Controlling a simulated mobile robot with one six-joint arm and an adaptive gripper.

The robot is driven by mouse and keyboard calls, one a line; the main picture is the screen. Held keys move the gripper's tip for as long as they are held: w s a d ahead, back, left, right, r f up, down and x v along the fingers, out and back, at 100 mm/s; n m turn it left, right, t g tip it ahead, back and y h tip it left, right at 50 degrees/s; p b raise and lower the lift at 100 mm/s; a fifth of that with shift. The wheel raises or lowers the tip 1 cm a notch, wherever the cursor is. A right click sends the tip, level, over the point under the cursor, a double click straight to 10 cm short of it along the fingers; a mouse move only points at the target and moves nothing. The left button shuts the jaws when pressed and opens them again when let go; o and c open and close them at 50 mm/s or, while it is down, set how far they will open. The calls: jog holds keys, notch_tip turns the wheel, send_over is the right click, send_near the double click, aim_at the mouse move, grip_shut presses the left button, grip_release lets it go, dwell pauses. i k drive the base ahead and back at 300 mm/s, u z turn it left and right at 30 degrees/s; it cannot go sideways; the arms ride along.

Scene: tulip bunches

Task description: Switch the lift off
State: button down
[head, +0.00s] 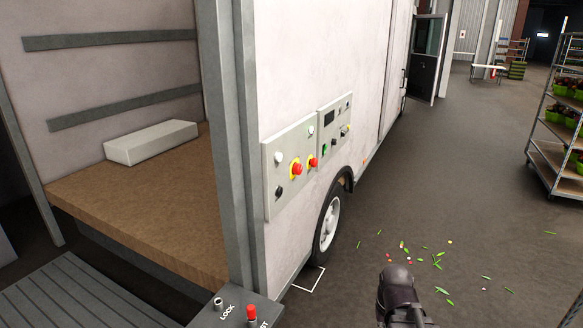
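Two grey control panels sit side by side on the truck's white side wall. The nearer panel (290,166) has two red mushroom buttons on yellow (297,170), (313,161), two pale round knobs or lamps and a dark rotary knob (279,191). The farther panel (335,130) has a dark display (328,117), a green part (324,149) and small dark and yellow controls. Their labels are too small to read. A dark box (236,312) at the bottom has a knob marked LOCK and a red button (252,311). A dark part of my arm shows at the bottom; my gripper's fingers are not in view.
The truck's open load bay has a brown floor (140,195) with a white box (151,142) on it. A ribbed grey platform (75,295) lies at bottom left. Petals and leaves (437,264) litter the floor. A plant trolley (560,150) stands at right; floor between is otherwise open.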

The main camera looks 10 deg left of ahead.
aim_at(297, 169)
jog(key=u, duration=0.3)
jog(key=i, duration=1.05)
jog(key=z, duration=0.3)
